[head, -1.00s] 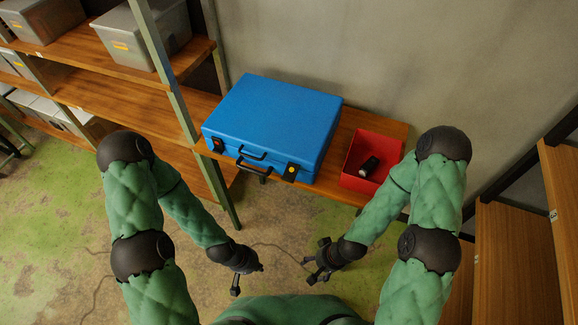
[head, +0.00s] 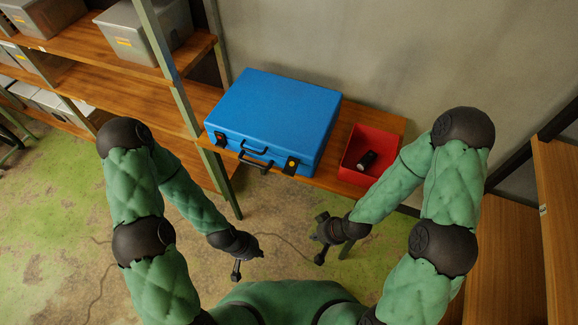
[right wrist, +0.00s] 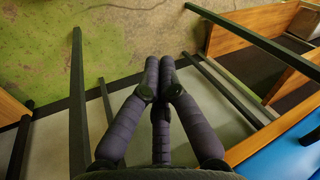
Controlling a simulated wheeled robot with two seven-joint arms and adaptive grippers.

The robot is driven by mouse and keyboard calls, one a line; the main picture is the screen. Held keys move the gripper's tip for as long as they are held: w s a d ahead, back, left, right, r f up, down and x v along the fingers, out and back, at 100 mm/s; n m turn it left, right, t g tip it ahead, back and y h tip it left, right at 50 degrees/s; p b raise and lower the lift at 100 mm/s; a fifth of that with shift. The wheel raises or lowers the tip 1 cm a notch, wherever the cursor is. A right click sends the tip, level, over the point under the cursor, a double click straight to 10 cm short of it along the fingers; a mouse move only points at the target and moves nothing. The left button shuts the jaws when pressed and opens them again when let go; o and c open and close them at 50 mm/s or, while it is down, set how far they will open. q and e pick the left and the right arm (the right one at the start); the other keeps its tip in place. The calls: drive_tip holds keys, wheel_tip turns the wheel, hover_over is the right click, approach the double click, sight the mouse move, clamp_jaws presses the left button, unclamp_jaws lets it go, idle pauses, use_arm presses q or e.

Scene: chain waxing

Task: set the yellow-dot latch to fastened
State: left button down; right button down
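The closed blue case (head: 275,110) lies flat on the wooden shelf. The yellow-dot latch (head: 291,166) is a black piece on its front, right of the handles; I cannot tell its setting. A second black latch (head: 220,141) with a reddish mark is at the front left. My left gripper (head: 248,264) is open and empty, in front of and below the case. My right gripper (head: 321,238) is open and empty, in front of and below the yellow-dot latch, touching nothing. Its dark fingers (right wrist: 160,75) fill the middle of the right wrist view.
A red bin (head: 357,141) holding a black object (head: 366,160) stands right of the case. A green metal post (head: 180,95) rises at the case's left. Shelves with grey boxes (head: 150,35) are at upper left. Open floor lies between my arms.

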drive_tip(key=w+a+r+n+t+y+p, duration=0.1)
drive_tip(key=r+n+p, duration=0.5)
drive_tip(key=r, duration=0.9)
drive_tip(key=w+a+r+n+t+y+p, duration=0.1)
drive_tip(key=r+n+p, duration=0.6)
drive_tip(key=r, duration=0.9)
drive_tip(key=w+a+t, duration=0.1)
drive_tip(key=w+t, duration=0.1)
drive_tip(key=w, duration=0.1)
drive_tip(key=shift+w+a+n+t+y, duration=0.2)
drive_tip(key=shift+a+n+t+y, duration=0.1)
drive_tip(key=shift+a+n+y, duration=0.1)
drive_tip(key=b, duration=0.2)
hover_over(289, 174)
drive_tip(key=s, duration=0.3)
wheel_tip(289, 174, down, 7)
drive_tip(key=shift+w+a+f+b, duration=0.1)
drive_tip(key=shift+w+f+b, duration=0.15)
drive_tip(key=shift+f, duration=0.25)
drive_tip(key=shift+w+a+f+b, duration=0.1)
drive_tip(key=shift+w+f+b, duration=0.1)
drive_tip(key=shift+f, duration=0.25)
drive_tip(key=shift+w+d+f, duration=0.15)
drive_tip(key=shift+w+f, duration=0.1)
drive_tip(key=shift+f, duration=0.45)
